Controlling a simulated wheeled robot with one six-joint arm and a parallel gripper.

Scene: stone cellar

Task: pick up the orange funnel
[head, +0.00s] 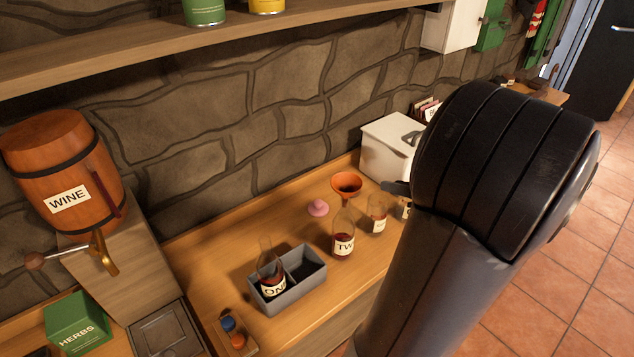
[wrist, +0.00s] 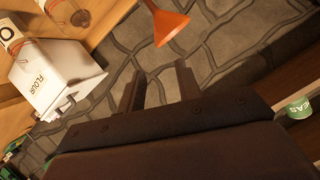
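The orange funnel (head: 346,183) sits wide end up over the bottle labelled TW… (head: 343,243), with its spout at the bottle's neck. In the wrist view the funnel (wrist: 169,27) is at the top centre, beyond my fingertips, its spout running out of the frame at the top. My gripper (wrist: 158,78) is open, with nothing between its two fingers, and apart from the funnel. In the head view my arm hides most of the gripper; only a dark tip shows just right of the funnel.
A white flour box (head: 388,150) stands behind, right of the funnel. More bottles (head: 377,218) stand to the right. A grey two-compartment crate (head: 302,290) holds bottle ONE (head: 270,275) in its left part. A pink item (head: 318,208) lies left of the funnel. A stone wall (head: 260,100) rises behind.

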